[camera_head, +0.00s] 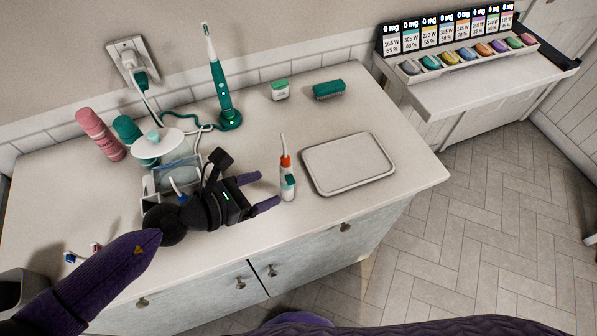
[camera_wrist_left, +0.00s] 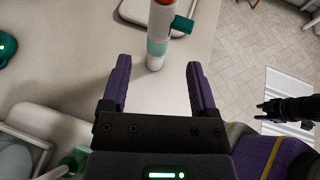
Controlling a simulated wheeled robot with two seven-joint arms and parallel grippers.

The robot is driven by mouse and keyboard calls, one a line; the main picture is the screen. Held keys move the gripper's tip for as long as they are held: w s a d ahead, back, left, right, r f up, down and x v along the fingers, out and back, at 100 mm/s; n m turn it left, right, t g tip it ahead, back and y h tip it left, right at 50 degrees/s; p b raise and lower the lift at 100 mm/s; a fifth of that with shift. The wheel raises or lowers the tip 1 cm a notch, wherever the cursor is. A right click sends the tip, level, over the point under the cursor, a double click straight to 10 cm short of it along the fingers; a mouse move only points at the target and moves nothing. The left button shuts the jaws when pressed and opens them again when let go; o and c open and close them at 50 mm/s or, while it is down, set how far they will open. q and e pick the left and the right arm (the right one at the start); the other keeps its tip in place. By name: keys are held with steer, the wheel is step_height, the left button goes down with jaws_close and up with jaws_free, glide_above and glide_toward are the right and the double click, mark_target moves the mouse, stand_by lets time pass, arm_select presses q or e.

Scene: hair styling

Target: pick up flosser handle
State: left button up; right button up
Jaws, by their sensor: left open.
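The flosser handle (camera_head: 288,187) stands upright on the counter, white with an orange collar, a teal part and a thin tip. In the left wrist view the flosser handle (camera_wrist_left: 157,47) is just beyond the fingertips, in line with the gap between them. My left gripper (camera_head: 268,190) is open and empty, low over the counter, left of the handle and apart from it. The left gripper's purple fingers also show in the left wrist view (camera_wrist_left: 158,68). A small black gripper shape (camera_wrist_left: 280,108) at the right of that view looks like my right gripper; its jaws are too small to judge.
A grey tray (camera_head: 350,163) lies just right of the handle. A teal electric toothbrush (camera_head: 222,90) stands behind, with a floss box (camera_head: 280,90) and a teal brush (camera_head: 328,89). A white-lidded container (camera_head: 158,145) and bottles (camera_head: 100,134) are left.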

mark_target(283, 148)
arm_select(q)
steer(key=x, duration=0.3)
steer(key=b+x, duration=0.1)
steer(key=x, duration=0.2)
steer(key=shift+a+f, duration=0.1)
steer(key=shift+f, duration=0.15)
steer(key=shift+w+d, duration=0.25)
steer(key=shift+d, duration=0.05)
steer(key=c, duration=1)
step_height(283, 148, up, 10)
steer(key=p, duration=0.7)
steer(key=shift+r, duration=0.2)
step_height(283, 148, up, 5)
steer(key=p, duration=0.5)
steer(key=shift+f, duration=0.15)
steer(key=shift+f, duration=0.1)
